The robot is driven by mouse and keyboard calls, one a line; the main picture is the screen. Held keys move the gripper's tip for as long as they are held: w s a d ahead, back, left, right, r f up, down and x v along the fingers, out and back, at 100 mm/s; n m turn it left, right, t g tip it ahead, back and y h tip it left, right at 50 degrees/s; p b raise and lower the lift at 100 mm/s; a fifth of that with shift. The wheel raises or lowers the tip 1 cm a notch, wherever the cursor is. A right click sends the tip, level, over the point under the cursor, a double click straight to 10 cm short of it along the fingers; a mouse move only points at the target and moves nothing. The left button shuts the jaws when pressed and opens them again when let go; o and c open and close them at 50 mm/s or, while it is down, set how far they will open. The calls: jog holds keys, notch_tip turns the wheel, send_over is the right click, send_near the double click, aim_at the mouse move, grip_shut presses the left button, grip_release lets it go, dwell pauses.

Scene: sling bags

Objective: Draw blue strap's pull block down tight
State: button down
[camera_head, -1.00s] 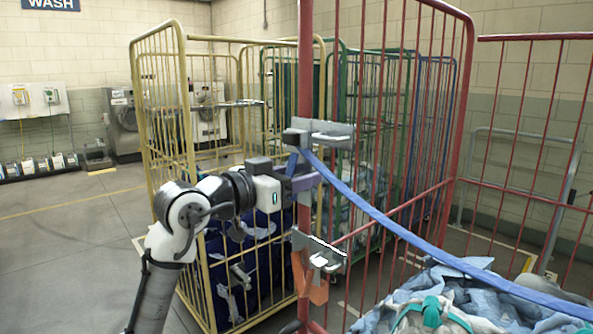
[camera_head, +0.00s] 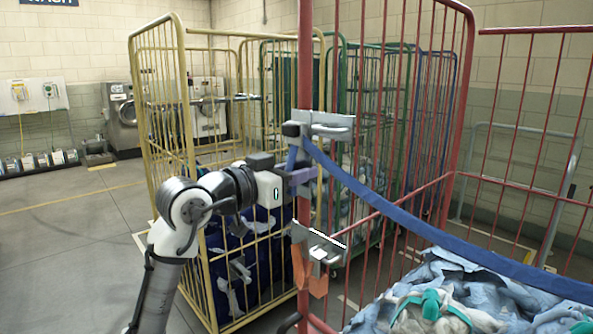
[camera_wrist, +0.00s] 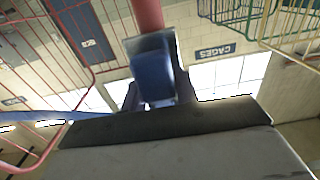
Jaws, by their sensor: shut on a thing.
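The blue strap (camera_head: 400,226) runs from a grey bracket (camera_head: 325,126) on the red cage's post across the cage front to the lower right, with a slight sag. Its short end hangs below the bracket to my gripper (camera_head: 301,176). My gripper is beside the red post, just below the bracket, shut on a purple-blue block that I take for the pull block (camera_head: 303,177). The fingers hide part of it. In the wrist view a blue strap piece (camera_wrist: 152,72) lies before the red post, and the long strap (camera_wrist: 50,115) shows at left.
A lower grey bracket (camera_head: 318,248) with an orange piece (camera_head: 318,284) is on the red post (camera_head: 305,60). The yellow cage (camera_head: 187,130) stands close behind my arm. Laundry (camera_head: 450,285) fills the red cage at lower right. Open floor (camera_head: 70,255) lies left.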

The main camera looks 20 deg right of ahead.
notch_tip(320, 180, down, 10)
jog(key=b, duration=0.5)
jog(key=shift+b, duration=0.3)
jog(key=c, duration=1.2)
grip_release()
jog(key=shift+o, duration=0.6)
jog(key=shift+a, duration=0.1)
jog(key=b, duration=0.2)
send_near(301, 220)
jog(key=v, duration=0.5)
jog(key=shift+r, duration=0.2)
